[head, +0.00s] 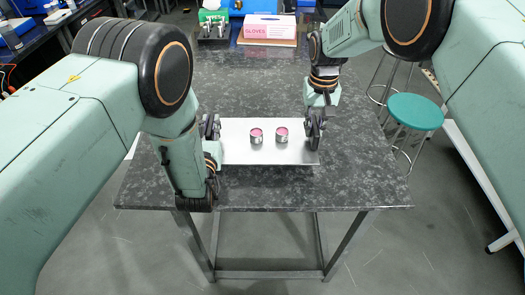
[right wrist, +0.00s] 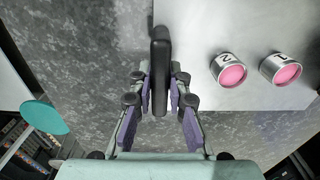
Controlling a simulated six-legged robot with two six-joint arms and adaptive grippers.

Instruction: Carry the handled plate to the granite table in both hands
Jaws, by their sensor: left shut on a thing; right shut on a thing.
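The handled plate (head: 270,154) is a flat silver-grey sheet over the granite table (head: 150,190); whether it rests on the top or hangs slightly above is hard to tell. Two small metal cups with pink tops stand upright on it, the left cup (head: 256,136) and the right cup (head: 282,135). In the right wrist view they are marked 2 (right wrist: 229,70) and 1 (right wrist: 281,69). My right gripper (head: 315,130) is shut on the black handle (right wrist: 160,65) at the plate's right end. My left gripper (head: 212,130) is shut at the left end, its handle mostly hidden.
A teal stool (head: 416,111) is to the right of the table. The granite top behind the plate is clear.

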